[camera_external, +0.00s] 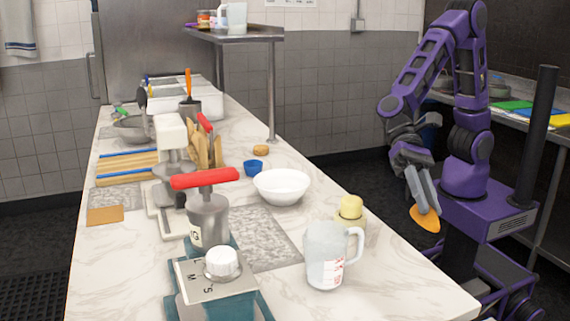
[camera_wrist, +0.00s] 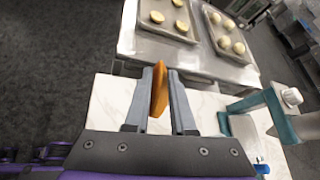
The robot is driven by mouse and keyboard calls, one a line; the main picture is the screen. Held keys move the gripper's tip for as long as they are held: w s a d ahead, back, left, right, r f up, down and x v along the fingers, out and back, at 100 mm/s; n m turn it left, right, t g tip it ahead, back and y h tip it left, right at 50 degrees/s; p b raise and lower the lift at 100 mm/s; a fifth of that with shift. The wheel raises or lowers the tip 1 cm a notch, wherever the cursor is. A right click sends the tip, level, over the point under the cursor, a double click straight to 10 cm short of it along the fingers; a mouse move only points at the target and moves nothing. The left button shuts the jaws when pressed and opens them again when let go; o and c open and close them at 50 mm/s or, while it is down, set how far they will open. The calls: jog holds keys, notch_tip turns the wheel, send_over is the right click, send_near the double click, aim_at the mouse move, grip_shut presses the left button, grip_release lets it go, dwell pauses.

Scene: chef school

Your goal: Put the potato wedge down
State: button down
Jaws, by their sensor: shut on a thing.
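The potato wedge (camera_external: 425,218) is orange and hangs from my gripper (camera_external: 422,190) at the right in the external view. It is held off the right side of the marble counter, apart from the counter top. In the wrist view the wedge (camera_wrist: 158,90) stands on edge between the two grey fingers of my gripper (camera_wrist: 165,82). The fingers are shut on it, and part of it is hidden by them.
The marble counter (camera_external: 405,281) carries a measuring cup (camera_external: 326,258), a white bowl (camera_external: 281,186), a teal scale (camera_external: 215,275) and a red-handled device (camera_external: 208,215). The wrist view shows trays with round pieces (camera_wrist: 166,35) beyond my fingers. The counter's front right corner is clear.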

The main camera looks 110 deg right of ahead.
jog(key=w+d+m+t+h+b, duration=0.1)
jog(key=w+d+m+t+h, duration=0.35)
jog(key=w+d, duration=0.8)
jog(key=m+t+h, duration=0.4)
jog(key=m, duration=0.3)
send_over(259, 239)
notch_tip(259, 239, down, 15)
jog(key=b, duration=0.3)
jog(key=shift+d+f, duration=0.15)
jog(key=shift+f, duration=0.05)
jog(key=shift+f, duration=0.15)
jog(key=c, duration=0.8)
grip_release()
jog(key=shift+o, duration=0.2)
